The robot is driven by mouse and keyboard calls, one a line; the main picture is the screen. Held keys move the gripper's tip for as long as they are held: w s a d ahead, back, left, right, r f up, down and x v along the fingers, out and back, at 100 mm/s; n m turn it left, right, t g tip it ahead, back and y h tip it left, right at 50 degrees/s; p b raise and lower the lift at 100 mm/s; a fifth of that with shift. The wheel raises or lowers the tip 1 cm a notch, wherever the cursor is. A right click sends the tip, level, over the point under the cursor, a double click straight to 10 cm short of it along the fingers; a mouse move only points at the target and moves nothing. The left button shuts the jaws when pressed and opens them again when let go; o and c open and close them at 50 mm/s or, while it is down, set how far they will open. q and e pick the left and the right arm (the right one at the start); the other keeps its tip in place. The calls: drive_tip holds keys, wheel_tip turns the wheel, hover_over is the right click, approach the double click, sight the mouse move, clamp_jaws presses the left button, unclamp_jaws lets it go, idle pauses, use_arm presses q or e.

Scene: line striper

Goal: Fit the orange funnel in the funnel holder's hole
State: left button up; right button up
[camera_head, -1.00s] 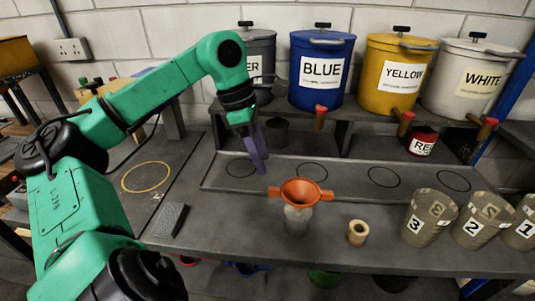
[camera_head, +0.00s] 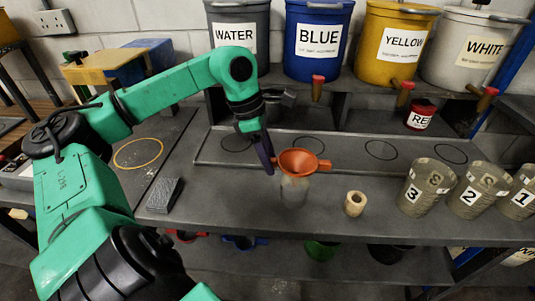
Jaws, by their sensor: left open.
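The orange funnel (camera_head: 299,161) stands upright, wide mouth up, on top of a translucent jar-like body (camera_head: 294,191) on the bench. It has side tabs; the right one shows clearly. A small beige cylinder (camera_head: 355,203) with a hole in its top stands to the right of it. I cannot tell for sure which of these is the funnel holder. My left gripper (camera_head: 267,163), with dark purple fingers, is open and points down close to the funnel's left side, partly covering its left tab. Whether it touches the funnel is unclear. My right gripper is out of view.
Numbered cups (camera_head: 426,187) stand at the right of the grey bench (camera_head: 240,210). A shelf behind carries buckets labelled WATER, BLUE (camera_head: 318,40), YELLOW and WHITE, with taps overhanging. A red can (camera_head: 421,115) sits below it. A grey block (camera_head: 164,195) lies at left.

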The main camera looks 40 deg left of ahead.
use_arm(q)
clamp_jaws()
drive_tip(key=shift+r+p, duration=3.05)
drive_tip(key=shift+r, duration=0.1)
drive_tip(key=shift+r+p, duration=0.45)
drive_tip(key=shift+p, duration=0.1)
drive_tip(key=shift+f, duration=0.1)
